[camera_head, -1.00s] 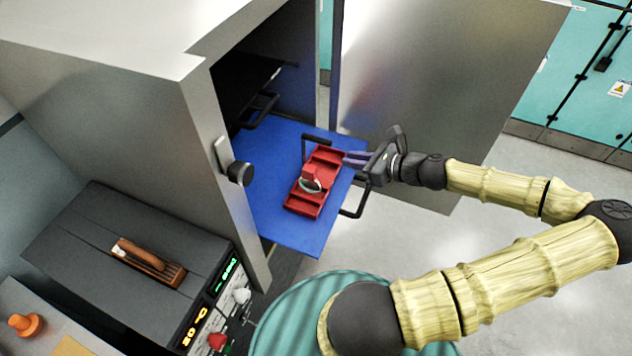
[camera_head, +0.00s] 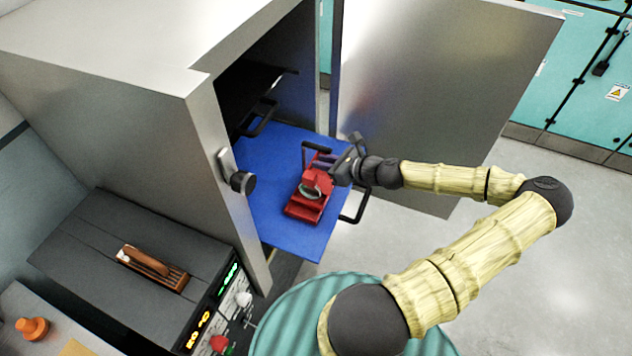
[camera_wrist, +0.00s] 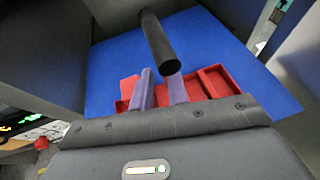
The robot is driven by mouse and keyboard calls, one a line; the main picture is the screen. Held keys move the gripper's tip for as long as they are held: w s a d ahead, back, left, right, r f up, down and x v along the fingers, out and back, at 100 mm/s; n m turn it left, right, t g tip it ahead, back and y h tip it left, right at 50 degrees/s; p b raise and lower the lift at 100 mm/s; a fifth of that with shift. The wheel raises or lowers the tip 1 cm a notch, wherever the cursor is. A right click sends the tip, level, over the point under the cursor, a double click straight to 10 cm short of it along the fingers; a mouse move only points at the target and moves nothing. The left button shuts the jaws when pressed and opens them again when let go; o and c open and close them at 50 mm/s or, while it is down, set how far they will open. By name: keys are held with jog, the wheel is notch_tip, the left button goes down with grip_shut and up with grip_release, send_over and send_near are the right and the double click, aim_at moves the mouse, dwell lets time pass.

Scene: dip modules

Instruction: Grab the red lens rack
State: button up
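The red lens rack (camera_head: 305,206) lies on a blue pull-out shelf (camera_head: 268,165) in front of the open cabinet. It has a raised middle part with a pale ring. My gripper (camera_head: 322,163) reaches over the far right end of the rack, its purple fingers pointing left. In the wrist view the two fingers (camera_wrist: 158,90) are spread apart, with the red rack (camera_wrist: 211,82) behind and beside them. A dark bar crosses in front of the right finger. I cannot tell whether the fingers touch the rack.
The shelf has dark handles, one (camera_head: 355,206) at its right side. The cabinet door (camera_head: 440,90) stands open behind my arm. A grey device with a brown rack (camera_head: 152,268) is at the lower left. A striped teal round surface (camera_head: 285,315) is at the front.

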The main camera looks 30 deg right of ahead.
jog(key=shift+f+p+x, duration=0.2)
jog(key=shift+p+x, duration=1.05)
jog(key=shift+x, duration=1.4)
jog(key=shift+s, duration=0.2)
grip_shut()
jog(key=shift+r, duration=0.1)
